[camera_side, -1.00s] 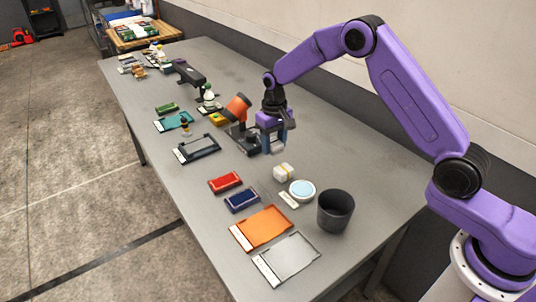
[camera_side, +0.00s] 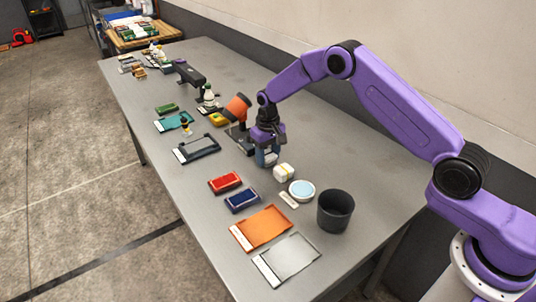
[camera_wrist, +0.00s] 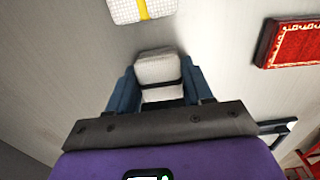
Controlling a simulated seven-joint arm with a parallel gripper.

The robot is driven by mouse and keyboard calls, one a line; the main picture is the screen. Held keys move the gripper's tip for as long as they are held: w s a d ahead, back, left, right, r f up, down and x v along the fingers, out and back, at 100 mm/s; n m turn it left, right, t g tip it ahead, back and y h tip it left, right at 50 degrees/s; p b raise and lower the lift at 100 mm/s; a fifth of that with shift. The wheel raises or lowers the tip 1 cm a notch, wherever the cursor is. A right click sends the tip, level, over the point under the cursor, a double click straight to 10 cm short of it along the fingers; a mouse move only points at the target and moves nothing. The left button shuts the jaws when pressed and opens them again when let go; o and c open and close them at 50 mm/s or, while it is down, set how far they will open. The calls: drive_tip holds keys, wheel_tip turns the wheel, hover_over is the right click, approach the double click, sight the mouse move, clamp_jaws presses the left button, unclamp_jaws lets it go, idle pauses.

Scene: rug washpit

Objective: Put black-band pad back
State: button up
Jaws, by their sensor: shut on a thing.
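My gripper (camera_side: 266,163) is shut on the black-band pad. In the wrist view the pad (camera_wrist: 158,72) is a white block with a dark band across it, held between the blue fingers (camera_wrist: 160,92). In the side view the fingers are low over the grey table, and the pad is mostly hidden there. I cannot tell whether it touches the table. A white pad with a yellow band (camera_side: 284,172) lies just to the right of my gripper. It also shows at the top of the wrist view (camera_wrist: 142,9).
A pale blue round dish (camera_side: 301,189), a cream tag (camera_side: 288,200) and a dark cup (camera_side: 335,210) stand to the right. Red (camera_side: 225,183) and blue (camera_side: 242,200) rectangular items lie in front. An orange-topped device (camera_side: 237,108) stands close behind my gripper.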

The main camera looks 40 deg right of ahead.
sight(268, 153)
drive_tip(key=shift+f, duration=0.15)
drive_tip(key=o, duration=0.9)
drive_tip(key=shift+o, duration=0.2)
wheel_tip(268, 153, up, 12)
drive_tip(key=s+a+r+n, duration=0.3)
drive_tip(key=s+a+r, duration=0.25)
drive_tip(key=s, duration=0.45)
drive_tip(key=s+r+n, duration=0.3)
drive_tip(key=s, duration=0.9)
drive_tip(key=s+d+n, duration=0.3)
drive_tip(key=s+d, duration=0.1)
drive_tip(key=s, duration=0.7)
drive_tip(key=s+d+n, duration=0.3)
drive_tip(key=s+d, duration=0.2)
drive_tip(key=s, duration=0.6)
drive_tip(key=shift+s+f+n, duration=0.3)
drive_tip(key=shift+s, duration=0.05)
